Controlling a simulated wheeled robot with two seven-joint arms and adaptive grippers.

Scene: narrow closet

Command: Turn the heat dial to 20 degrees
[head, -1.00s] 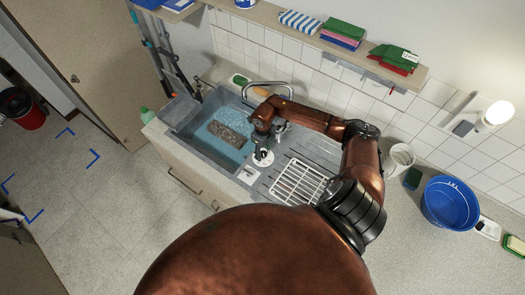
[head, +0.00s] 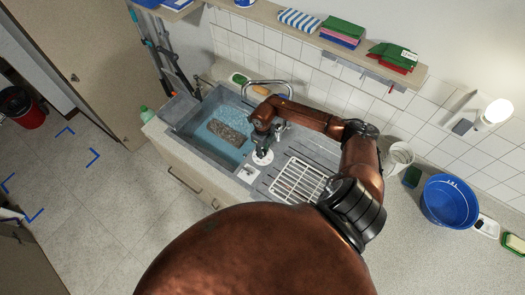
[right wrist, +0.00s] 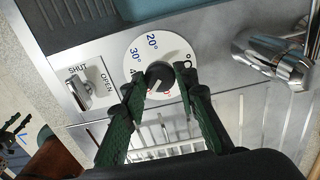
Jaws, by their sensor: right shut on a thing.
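In the right wrist view the dial face (right wrist: 137,50) shows blue 20° at the top and 30° at upper left, with red marks low down, partly hidden. Its dark centre knob (right wrist: 160,73) sits between my fingertips. My right gripper (right wrist: 161,84) is shut on the knob, with one green-padded finger on each side. In the head view this gripper (head: 263,147) is over the dial. A pale line shows on the knob, but I cannot tell which number it points at. My left gripper is not in view.
A SHUT/OPEN lever (right wrist: 79,92) is left of the dial. The chrome tap (right wrist: 272,58) is at right. The blue sink basin (head: 197,150) holds a brown slab (head: 230,131). A white rack (head: 297,181) lies on the drainboard. A blue tub (head: 449,201) stands at right.

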